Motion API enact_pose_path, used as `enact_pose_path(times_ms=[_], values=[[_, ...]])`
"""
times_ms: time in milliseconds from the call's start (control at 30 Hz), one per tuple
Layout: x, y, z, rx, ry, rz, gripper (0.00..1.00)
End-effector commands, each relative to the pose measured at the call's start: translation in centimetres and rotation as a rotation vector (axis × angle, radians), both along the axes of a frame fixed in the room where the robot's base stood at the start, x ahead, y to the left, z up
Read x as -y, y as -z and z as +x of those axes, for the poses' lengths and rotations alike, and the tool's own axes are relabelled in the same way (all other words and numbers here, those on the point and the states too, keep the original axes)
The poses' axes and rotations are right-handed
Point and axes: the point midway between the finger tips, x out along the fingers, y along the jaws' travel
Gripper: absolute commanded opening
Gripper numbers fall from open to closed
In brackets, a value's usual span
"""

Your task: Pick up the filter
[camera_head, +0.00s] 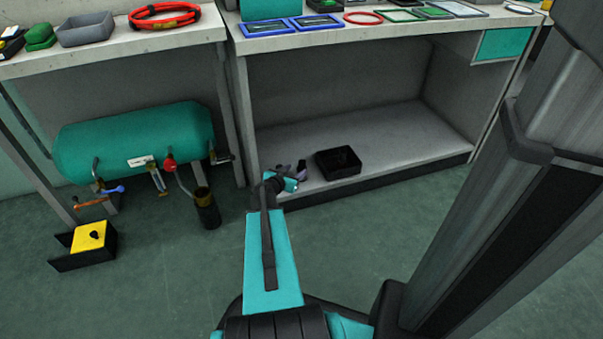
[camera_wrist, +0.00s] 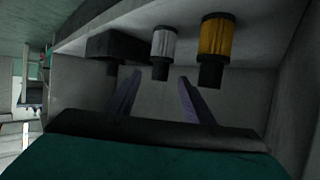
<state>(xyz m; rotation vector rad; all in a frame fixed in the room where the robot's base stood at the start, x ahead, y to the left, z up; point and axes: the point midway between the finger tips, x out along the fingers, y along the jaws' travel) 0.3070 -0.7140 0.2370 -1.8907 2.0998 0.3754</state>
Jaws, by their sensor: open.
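In the wrist view, which looks upside down, two canister-like parts stand on the lower shelf: a silver-grey one (camera_wrist: 165,45) and a yellow-orange one (camera_wrist: 214,36), each with black ends. Either could be the filter; I cannot tell which. My gripper (camera_wrist: 160,76) is open, its two purple fingers pointing at the shelf with nothing between them. The silver part lies ahead, nearly between the fingertips; the yellow one is off to the right. In the head view my gripper (camera_head: 297,173) is low at the shelf's front left, and the canisters cannot be made out there.
A black bin (camera_head: 338,161) sits on the lower shelf (camera_head: 400,132), right of my gripper. The worktop (camera_head: 330,37) overhangs it, with side walls enclosing the space. A teal tank (camera_head: 130,143) with valves stands left. A yellow block (camera_head: 90,236) sits in a black holder on the floor.

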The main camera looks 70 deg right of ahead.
Motion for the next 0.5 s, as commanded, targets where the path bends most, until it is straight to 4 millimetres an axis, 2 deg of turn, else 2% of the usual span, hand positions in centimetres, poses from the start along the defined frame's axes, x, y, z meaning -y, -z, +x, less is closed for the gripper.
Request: enact_pose_path(times_ms=[200,500], values=[[2.0,0.9,-0.1,-0.001,-0.001,0.0,0.47],[2.6,1.1,-0.2,0.0,-0.002,0.0,0.47]])
